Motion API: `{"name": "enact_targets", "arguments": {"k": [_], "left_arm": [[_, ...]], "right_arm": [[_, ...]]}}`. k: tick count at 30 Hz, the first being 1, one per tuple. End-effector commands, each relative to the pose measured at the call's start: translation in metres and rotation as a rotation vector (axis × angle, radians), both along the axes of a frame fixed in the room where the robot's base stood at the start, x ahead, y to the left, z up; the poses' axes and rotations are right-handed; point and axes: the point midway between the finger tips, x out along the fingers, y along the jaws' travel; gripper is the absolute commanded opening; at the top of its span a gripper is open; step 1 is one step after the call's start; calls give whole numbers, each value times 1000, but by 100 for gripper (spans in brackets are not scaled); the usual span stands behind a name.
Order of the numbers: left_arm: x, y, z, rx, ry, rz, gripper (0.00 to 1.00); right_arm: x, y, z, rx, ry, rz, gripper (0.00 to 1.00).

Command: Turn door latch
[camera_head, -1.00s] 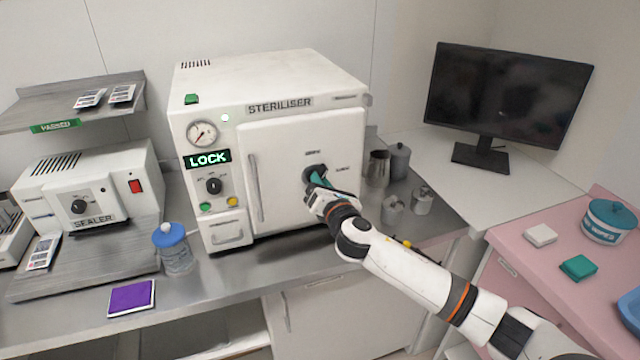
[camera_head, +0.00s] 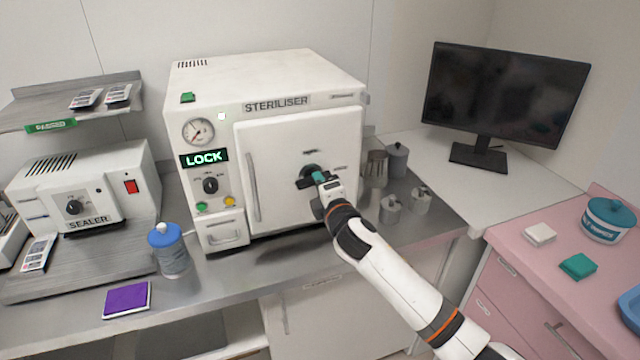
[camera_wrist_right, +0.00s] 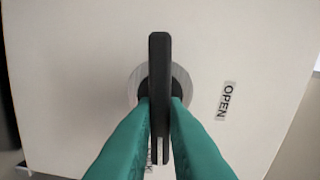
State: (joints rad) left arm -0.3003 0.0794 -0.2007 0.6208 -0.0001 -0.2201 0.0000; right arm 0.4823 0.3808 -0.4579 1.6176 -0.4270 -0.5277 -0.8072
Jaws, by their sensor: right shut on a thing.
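The white steriliser (camera_head: 270,75) stands on the steel counter with its door (camera_head: 275,150) shut and its display reading LOCK. The dark door latch (camera_head: 306,182) sits at the right-centre of the door on a round base. My right gripper (camera_head: 318,177) is at the latch, partly covering it. In the right wrist view, the latch is a black bar (camera_wrist_right: 159,60) running up and down the picture, and the green fingers (camera_wrist_right: 159,110) are closed on its two sides. An OPEN label (camera_wrist_right: 227,100) lies right of the bar. My left gripper is not in view.
Metal canisters (camera_head: 391,208) stand on the counter right of the steriliser, near my right wrist. A blue-lidded jar (camera_head: 168,250) and a purple pad (camera_head: 127,300) lie left of it. A monitor (camera_head: 505,95) stands at the back right.

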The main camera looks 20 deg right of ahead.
Motion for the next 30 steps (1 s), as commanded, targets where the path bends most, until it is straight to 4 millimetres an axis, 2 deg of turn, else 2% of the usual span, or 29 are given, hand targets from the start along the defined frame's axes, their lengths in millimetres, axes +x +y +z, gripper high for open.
{"name": "enact_targets", "arguments": {"k": [9,26,27,30], "left_arm": [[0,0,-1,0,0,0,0],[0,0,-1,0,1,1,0],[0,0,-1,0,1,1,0],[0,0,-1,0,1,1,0]], "right_arm": [[0,0,-2,134,5,-1,0],[0,0,-2,167,8,0,0],[0,0,-2,167,8,0,13],[0,0,-2,166,8,0,30]]}}
